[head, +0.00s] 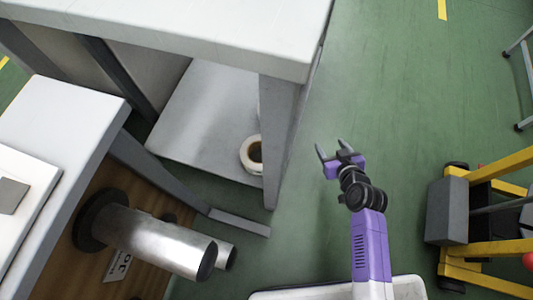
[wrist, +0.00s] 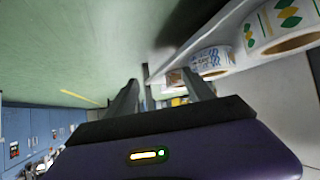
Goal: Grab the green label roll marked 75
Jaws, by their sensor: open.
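My gripper (head: 331,148) is open and empty over the floor, to the right of the table's corner leg in the head view. Its spread fingers also show in the wrist view (wrist: 160,92). A label roll with green and yellow shapes (wrist: 262,26) is at the upper right of the wrist view, cut by the frame edge and beyond the right finger. No number 75 can be read on it. A white roll with blue print (wrist: 211,58) is beside it. In the head view, one white roll (head: 250,153) shows on the lower shelf, partly behind the leg.
The table (head: 200,25) overhangs the lower shelf (head: 205,115), and its leg (head: 277,135) stands between my gripper and the roll. A metal roller (head: 150,238) juts out at lower left. A yellow-framed cart (head: 500,165) is at right. Green floor (head: 420,90) is clear ahead.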

